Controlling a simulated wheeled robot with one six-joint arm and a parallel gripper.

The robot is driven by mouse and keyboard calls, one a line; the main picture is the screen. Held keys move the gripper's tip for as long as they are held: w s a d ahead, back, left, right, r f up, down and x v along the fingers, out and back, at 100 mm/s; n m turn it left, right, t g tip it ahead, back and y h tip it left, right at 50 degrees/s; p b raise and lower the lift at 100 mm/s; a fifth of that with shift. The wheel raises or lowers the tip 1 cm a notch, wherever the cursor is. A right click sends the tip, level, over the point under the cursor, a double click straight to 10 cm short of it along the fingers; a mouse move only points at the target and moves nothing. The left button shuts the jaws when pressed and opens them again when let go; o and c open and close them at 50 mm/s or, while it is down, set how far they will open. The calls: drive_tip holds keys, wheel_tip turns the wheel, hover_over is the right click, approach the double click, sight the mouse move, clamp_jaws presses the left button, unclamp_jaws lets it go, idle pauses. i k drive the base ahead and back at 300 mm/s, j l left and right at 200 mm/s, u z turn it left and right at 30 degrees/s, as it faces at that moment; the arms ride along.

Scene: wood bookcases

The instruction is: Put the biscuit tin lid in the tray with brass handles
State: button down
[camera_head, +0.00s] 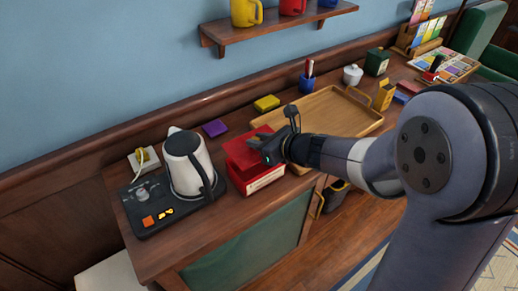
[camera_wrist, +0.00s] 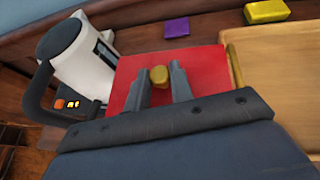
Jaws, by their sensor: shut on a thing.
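The red biscuit tin lid (camera_head: 240,147) is at the red biscuit tin (camera_head: 262,181), which has a pale label on its front. In the wrist view the lid (camera_wrist: 203,68) is a flat red panel with a brass-coloured knob. My gripper (camera_head: 263,151) is shut on the lid's knob; its fingers (camera_wrist: 163,83) stand either side of it. I cannot tell whether the lid is clear of the tin. The wooden tray with brass handles (camera_head: 318,112) lies just right of the tin, partly hidden by my arm. Its edge shows in the wrist view (camera_wrist: 275,50).
A white kettle (camera_head: 188,165) stands left of the tin on a dark base. A purple block (camera_head: 215,128) and a yellow block (camera_head: 267,103) lie behind. A blue pen cup (camera_head: 307,82) and white lidded pot (camera_head: 352,75) stand behind the tray. The visible tray floor is empty.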

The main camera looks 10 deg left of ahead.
sight(338, 114)
drive_tip(key=i+l, duration=1.1)
drive_tip(key=i, duration=0.1)
